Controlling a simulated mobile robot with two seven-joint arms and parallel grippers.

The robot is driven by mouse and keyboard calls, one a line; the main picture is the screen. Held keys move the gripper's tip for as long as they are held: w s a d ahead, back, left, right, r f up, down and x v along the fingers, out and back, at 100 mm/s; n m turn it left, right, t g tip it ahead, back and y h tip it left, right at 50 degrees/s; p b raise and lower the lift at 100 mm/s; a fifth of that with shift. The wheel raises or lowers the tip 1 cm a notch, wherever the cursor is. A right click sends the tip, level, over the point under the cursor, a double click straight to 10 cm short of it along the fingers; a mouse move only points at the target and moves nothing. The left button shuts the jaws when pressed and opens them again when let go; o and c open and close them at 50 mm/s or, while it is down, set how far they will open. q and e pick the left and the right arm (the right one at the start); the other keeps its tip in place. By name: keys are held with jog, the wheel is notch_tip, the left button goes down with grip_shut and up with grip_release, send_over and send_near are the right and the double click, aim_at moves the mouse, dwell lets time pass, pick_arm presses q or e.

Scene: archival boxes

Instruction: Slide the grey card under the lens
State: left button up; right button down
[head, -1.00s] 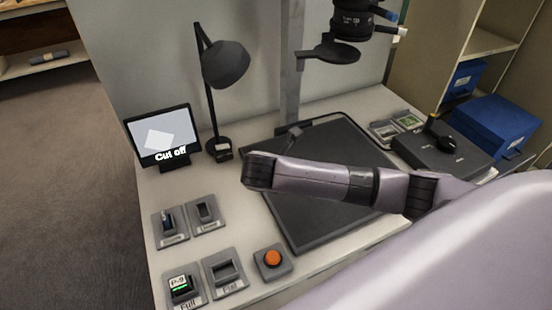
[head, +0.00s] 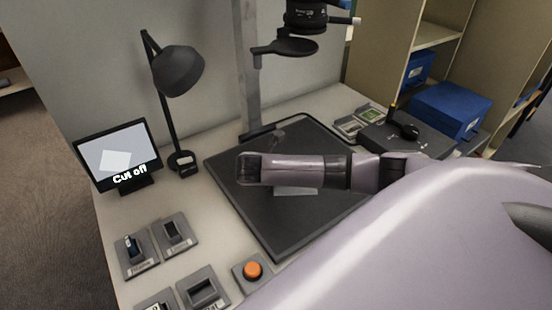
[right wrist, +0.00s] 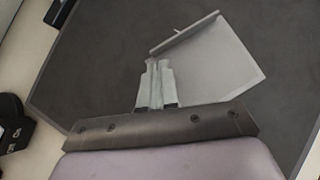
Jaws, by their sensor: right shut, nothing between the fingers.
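The grey card (head: 297,191) lies on the dark board (head: 262,222), partly hidden by my right arm in the head view. In the right wrist view, the card (right wrist: 225,67) lies tilted on the board, with a raised strip along its far edge. My right gripper (right wrist: 158,64) is shut and empty beside the card's left side, close to the strip's lower end; I cannot tell if they touch. The lens (head: 305,14) hangs above the board's back, with a dark disc beneath it. The screen (head: 118,156) shows a pale tilted shape and "Cut off". My left gripper is out of view.
A black lamp (head: 178,70) and the column (head: 247,80) stand at the back. Several switch holders and an orange button (head: 252,270) lie in front left. A dark box with a knob (head: 408,131) and blue boxes (head: 450,108) are at right.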

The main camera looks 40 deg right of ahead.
jog(key=shift+w+d, duration=0.3)
jog(key=shift+d, duration=0.3)
jog(key=shift+w+d+r+p, duration=0.2)
jog(key=shift+d+p, duration=0.1)
jog(key=shift+p, duration=0.1)
jog(key=shift+w+d+p, duration=0.4)
jog(key=shift+d+p, duration=0.2)
jog(key=shift+d, duration=0.2)
jog(key=shift+w+d+f, duration=0.2)
jog(key=shift+w+d, duration=0.2)
jog(key=shift+d, duration=0.2)
